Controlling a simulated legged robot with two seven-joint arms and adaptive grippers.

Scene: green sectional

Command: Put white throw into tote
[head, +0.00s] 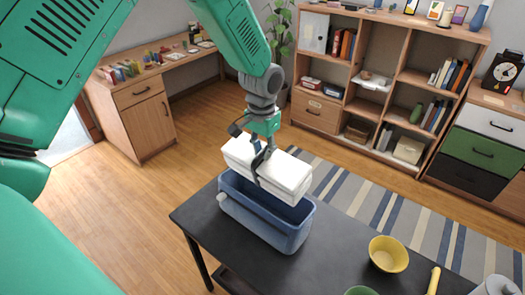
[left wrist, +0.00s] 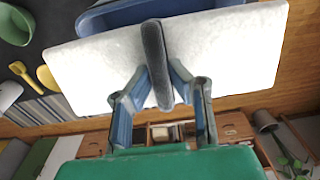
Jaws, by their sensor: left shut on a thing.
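The white throw (head: 284,171) is a folded white block, held above the blue tote (head: 262,222) on the dark table. I cannot tell whether the throw touches the rim. My right gripper is not in view.
The dark table (head: 338,258) also holds a yellow bowl (head: 388,254), a green bowl (head: 361,291), a yellow utensil (head: 433,281) and a grey-white canister (head: 495,286) to the right. A striped rug (head: 400,213), a wooden shelf (head: 376,75) and a desk (head: 145,105) lie beyond.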

